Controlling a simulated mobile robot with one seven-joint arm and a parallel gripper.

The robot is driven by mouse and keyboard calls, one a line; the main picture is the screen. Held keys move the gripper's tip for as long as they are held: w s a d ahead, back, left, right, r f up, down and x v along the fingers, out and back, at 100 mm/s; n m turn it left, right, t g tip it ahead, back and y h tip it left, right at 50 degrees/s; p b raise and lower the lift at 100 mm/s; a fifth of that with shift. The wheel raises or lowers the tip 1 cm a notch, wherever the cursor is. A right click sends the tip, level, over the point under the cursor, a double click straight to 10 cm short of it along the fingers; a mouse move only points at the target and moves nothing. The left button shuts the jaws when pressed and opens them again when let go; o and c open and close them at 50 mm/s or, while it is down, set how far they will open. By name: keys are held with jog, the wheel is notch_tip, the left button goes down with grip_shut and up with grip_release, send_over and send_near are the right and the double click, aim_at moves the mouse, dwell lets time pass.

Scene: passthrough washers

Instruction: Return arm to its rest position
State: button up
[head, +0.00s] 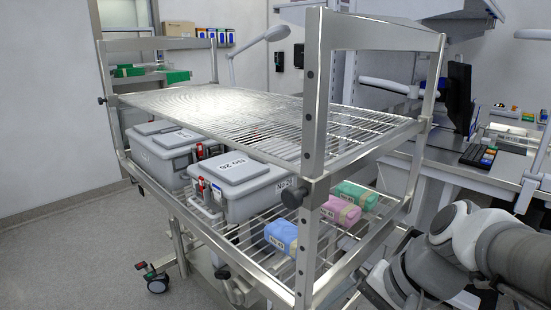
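My arm (470,245) enters at the lower right of the head view. It bends at a rounded grey joint and runs down toward the bottom edge, close to the right side of the cart. I cannot make out my gripper's fingers, so its state and anything in it are hidden.
A metal wire-shelf cart (318,130) fills the middle, its top shelf bare. A workbench with a monitor (459,95) stands at right. Floor is clear at left.

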notch_tip(320, 180, up, 17)
jog(key=s+d+n+t+h+p, duration=0.2)
jog(key=n+p, duration=0.5)
jog(key=p, duration=0.6)
jog(key=t+h, duration=0.1)
jog(key=h, duration=0.1)
jog(key=shift+s+d+r+n+h, duration=0.15)
jog(key=shift+s+d+n+h, duration=0.05)
jog(key=shift+d+n+h, duration=0.2)
